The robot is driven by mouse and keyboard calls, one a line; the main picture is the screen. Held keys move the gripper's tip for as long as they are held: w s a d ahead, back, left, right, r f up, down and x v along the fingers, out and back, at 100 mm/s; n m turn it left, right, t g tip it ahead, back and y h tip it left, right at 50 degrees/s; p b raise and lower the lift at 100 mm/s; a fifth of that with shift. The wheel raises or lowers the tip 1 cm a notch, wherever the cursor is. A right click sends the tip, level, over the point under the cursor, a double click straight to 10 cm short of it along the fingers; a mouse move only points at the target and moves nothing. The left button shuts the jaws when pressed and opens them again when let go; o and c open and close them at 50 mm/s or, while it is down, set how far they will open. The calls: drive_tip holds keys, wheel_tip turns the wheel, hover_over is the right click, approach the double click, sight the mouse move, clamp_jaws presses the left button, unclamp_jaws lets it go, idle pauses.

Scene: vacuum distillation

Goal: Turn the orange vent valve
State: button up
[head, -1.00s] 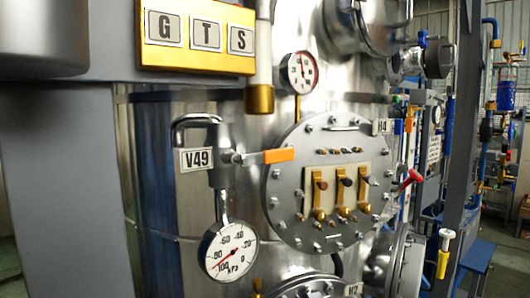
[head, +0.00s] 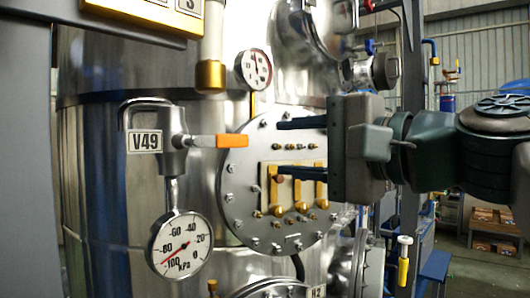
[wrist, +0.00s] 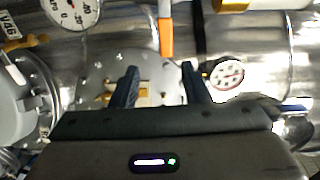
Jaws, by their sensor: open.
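The vent valve's orange handle (head: 230,141) points to the right, roughly level, from its grey valve body (head: 172,140) beside the V49 tag. My gripper (head: 279,148) is open and empty to the right of the handle in the head view, its two dark fingers one above the other and pointing left. The handle's tip lies a little apart from the fingertips in that picture. In the wrist view the orange handle (wrist: 166,38) shows beyond the open gripper (wrist: 160,70), between the lines of the two fingers. I see no contact.
A pressure gauge (head: 181,246) hangs below the valve. A smaller gauge (head: 254,68) and a brass-ended pipe (head: 211,75) sit above the handle. A bolted round hatch (head: 243,205) with brass fittings lies behind my fingers.

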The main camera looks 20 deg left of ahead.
sight(235, 142)
drive_tip(key=p+x, duration=0.1)
drive_tip(key=x, duration=0.3)
drive_tip(key=p+x, duration=0.1)
drive_tip(key=x, duration=0.4)
drive_tip(key=p+x, duration=0.2)
drive_tip(key=x, duration=0.3)
drive_tip(key=shift+s+r, duration=0.25)
drive_tip(key=shift+r, duration=0.15)
clamp_jaws()
